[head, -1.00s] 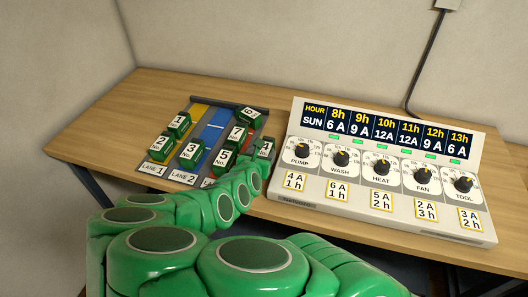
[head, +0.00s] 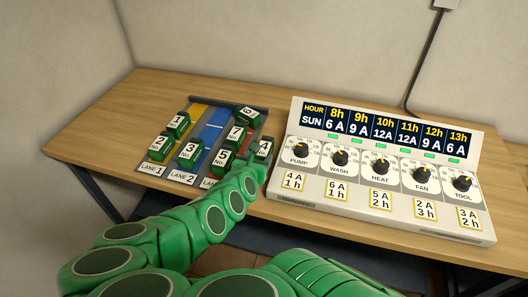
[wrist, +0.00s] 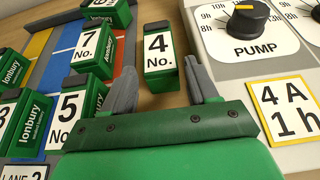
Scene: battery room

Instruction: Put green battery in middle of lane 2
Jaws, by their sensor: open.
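A green battery marked 4 (head: 263,147) stands on the table just right of the lane board; it also shows in the wrist view (wrist: 158,50). My gripper (wrist: 160,75) is open, its grey fingers spread on either side of the battery's near end in the picture. All the batteries look green.
Batteries 1 (head: 178,124) and 2 (head: 163,148) stand in yellow lane 1. Batteries 5 (head: 223,160), 7 (head: 237,136) and one more (head: 247,116) stand in the right lane. A control panel (head: 385,170) with dials stands close right of battery 4.

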